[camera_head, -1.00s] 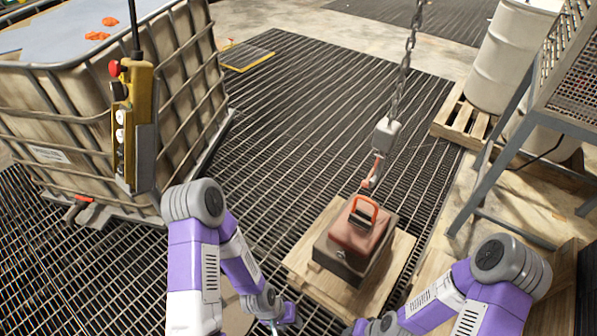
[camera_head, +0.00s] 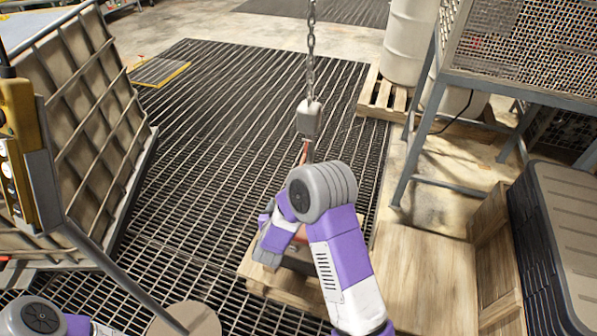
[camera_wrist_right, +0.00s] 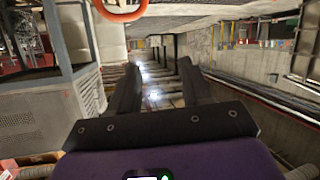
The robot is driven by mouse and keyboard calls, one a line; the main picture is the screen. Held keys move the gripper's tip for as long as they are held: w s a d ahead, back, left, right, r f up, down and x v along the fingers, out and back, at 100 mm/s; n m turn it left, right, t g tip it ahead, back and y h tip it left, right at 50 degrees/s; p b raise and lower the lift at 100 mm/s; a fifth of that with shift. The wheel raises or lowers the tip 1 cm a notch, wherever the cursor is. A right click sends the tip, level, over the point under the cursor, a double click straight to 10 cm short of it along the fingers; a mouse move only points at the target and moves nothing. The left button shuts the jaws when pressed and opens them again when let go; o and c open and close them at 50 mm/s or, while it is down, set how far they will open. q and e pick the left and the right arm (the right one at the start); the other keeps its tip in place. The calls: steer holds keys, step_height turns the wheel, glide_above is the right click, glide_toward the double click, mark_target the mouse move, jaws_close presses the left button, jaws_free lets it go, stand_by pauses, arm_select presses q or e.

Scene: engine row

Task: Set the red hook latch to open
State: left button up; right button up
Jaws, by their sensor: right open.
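The grey hook block (camera_head: 309,118) hangs on a chain above the grating. The red hook latch (camera_head: 304,152) shows as a thin red strip below the block, partly covered by my right arm. My right forearm crosses in front of the load under the hook, so the load is mostly hidden. My right gripper (camera_wrist_right: 158,80) is open and empty in the wrist view, its two dark fingers apart. An orange-red loop (camera_wrist_right: 120,8), which looks like the load's handle, is cut off at the top of that view. My left gripper is out of view.
A metal mesh stand (camera_head: 480,110) and a white drum (camera_head: 409,40) on a pallet are at the right. Black stacked cases (camera_head: 570,230) stand far right. The grating behind the hook is clear.

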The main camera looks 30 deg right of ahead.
mark_target(301, 164)
steer(key=d+r+m+h+b, duration=0.1)
steer(key=d+r+m+h, duration=0.25)
steer(key=r+h, duration=0.4)
steer(key=shift+n+g+y, duration=0.3)
steer(key=shift+n+y, duration=0.05)
steer(key=shift+y, duration=0.4)
steer(key=x, duration=0.2)
steer(key=r+b+x, duration=0.1)
steer(key=x, duration=0.4)
steer(key=shift+w+d+r, duration=0.1)
steer(key=shift+d+r, duration=0.25)
jaws_close()
